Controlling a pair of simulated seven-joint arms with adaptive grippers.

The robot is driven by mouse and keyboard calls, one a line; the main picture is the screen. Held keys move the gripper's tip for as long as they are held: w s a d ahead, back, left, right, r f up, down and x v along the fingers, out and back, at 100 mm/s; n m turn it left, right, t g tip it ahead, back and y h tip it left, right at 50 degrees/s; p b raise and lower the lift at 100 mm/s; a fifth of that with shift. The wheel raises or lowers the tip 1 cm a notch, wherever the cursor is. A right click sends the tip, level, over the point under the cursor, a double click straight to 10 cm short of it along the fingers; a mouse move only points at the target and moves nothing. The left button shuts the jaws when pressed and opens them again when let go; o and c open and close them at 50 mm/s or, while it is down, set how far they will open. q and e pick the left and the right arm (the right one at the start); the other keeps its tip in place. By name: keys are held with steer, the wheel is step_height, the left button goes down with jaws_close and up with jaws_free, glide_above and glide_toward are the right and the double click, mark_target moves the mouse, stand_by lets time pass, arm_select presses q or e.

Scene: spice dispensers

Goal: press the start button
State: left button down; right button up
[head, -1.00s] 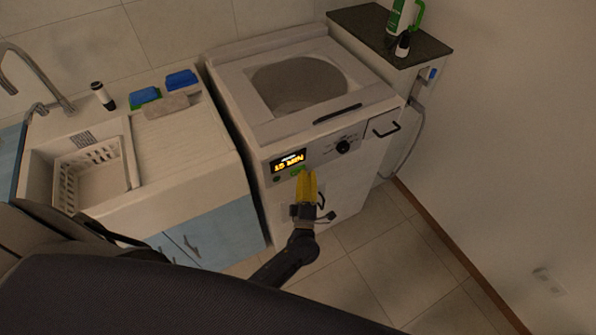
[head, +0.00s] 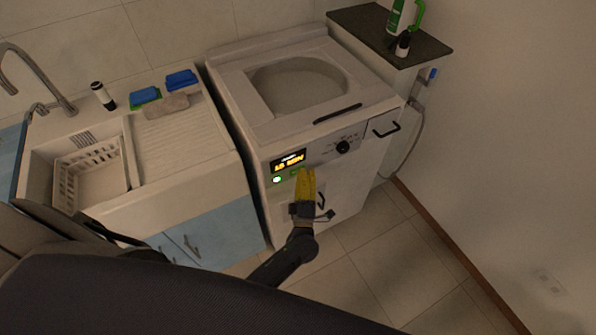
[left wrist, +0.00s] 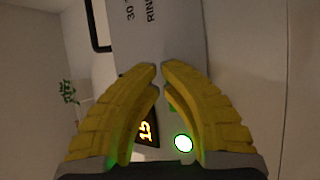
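A white washing machine (head: 300,130) has a front panel with a lit display (head: 288,161) showing orange text that seems to read "15 MIN". Below the display is a round button (head: 277,180) glowing white-green; it also shows in the left wrist view (left wrist: 183,142) with a green rim. A second small green patch (left wrist: 171,106) is mostly hidden behind the fingers; I cannot tell which button is marked start. Contact is unclear. My right gripper is not in view.
A dark dial (head: 343,147) sits right of the display. A sink counter (head: 185,140) with a white basket (head: 92,172) and sponges stands to the left. A dark-topped cabinet (head: 385,35) with bottles stands to the right. The floor in front is clear.

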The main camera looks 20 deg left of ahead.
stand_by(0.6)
arm_select(q)
steer(key=shift+s+d, duration=0.5)
steer(key=shift+d, duration=0.05)
steer(key=shift+s+d, duration=1.7)
steer(key=shift+d, duration=0.2)
